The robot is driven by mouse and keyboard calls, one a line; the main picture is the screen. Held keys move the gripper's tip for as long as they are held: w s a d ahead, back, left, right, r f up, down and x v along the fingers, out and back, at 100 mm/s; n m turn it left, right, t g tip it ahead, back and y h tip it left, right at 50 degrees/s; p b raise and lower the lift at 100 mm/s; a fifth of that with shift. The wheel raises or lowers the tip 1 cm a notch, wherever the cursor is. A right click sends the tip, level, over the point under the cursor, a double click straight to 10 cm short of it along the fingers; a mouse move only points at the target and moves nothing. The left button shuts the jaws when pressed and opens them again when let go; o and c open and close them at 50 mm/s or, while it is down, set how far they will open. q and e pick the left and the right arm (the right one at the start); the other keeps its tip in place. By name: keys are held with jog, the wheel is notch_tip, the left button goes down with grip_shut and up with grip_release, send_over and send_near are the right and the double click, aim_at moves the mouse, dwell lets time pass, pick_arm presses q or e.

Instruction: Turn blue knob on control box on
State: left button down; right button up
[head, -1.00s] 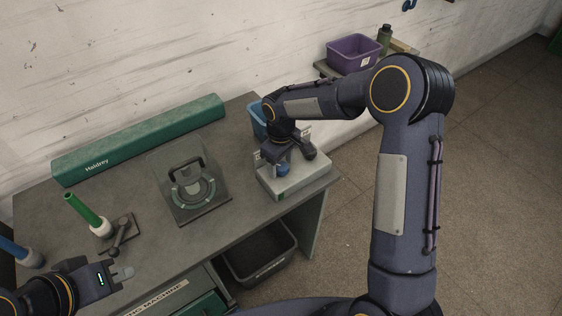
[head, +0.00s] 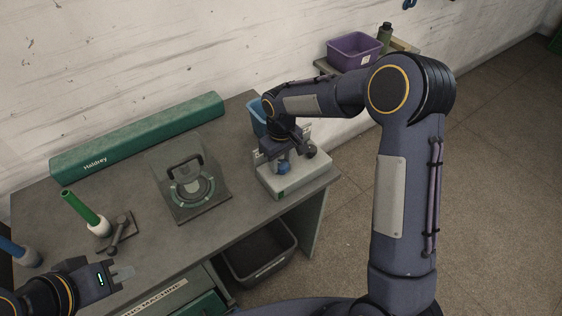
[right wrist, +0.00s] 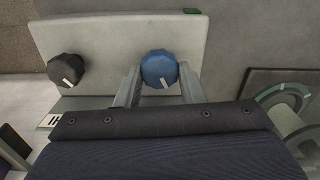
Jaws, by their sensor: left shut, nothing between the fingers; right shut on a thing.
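The control box (head: 300,185) is a pale box at the right end of the table. Its blue knob (right wrist: 159,68) sits between the fingers of my right gripper (right wrist: 160,78), which is shut on it; the knob's white pointer mark faces down and slightly right in the right wrist view. The blue knob also shows in the head view (head: 284,168). A black knob (right wrist: 67,70) is beside it, also with a white mark. My left gripper (head: 124,272) is shut and empty over the table's front left, away from the box.
A dark plate with a ring and handle (head: 194,190) lies left of the box. A green bar (head: 140,138) runs along the back. A blue bin (head: 257,115) stands behind the box, and a dark bin (head: 262,262) is below the table's edge.

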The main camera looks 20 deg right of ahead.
jog(key=m+b, duration=0.1)
jog(key=m, duration=0.1)
jog(key=shift+m, duration=0.4)
jog(key=m, duration=0.2)
jog(key=shift+m+b, duration=0.35)
jog(key=shift+m, duration=0.05)
jog(key=m, duration=0.3)
jog(key=shift+d, duration=0.1)
jog(key=shift+m, duration=1.6)
jog(key=o, duration=1)
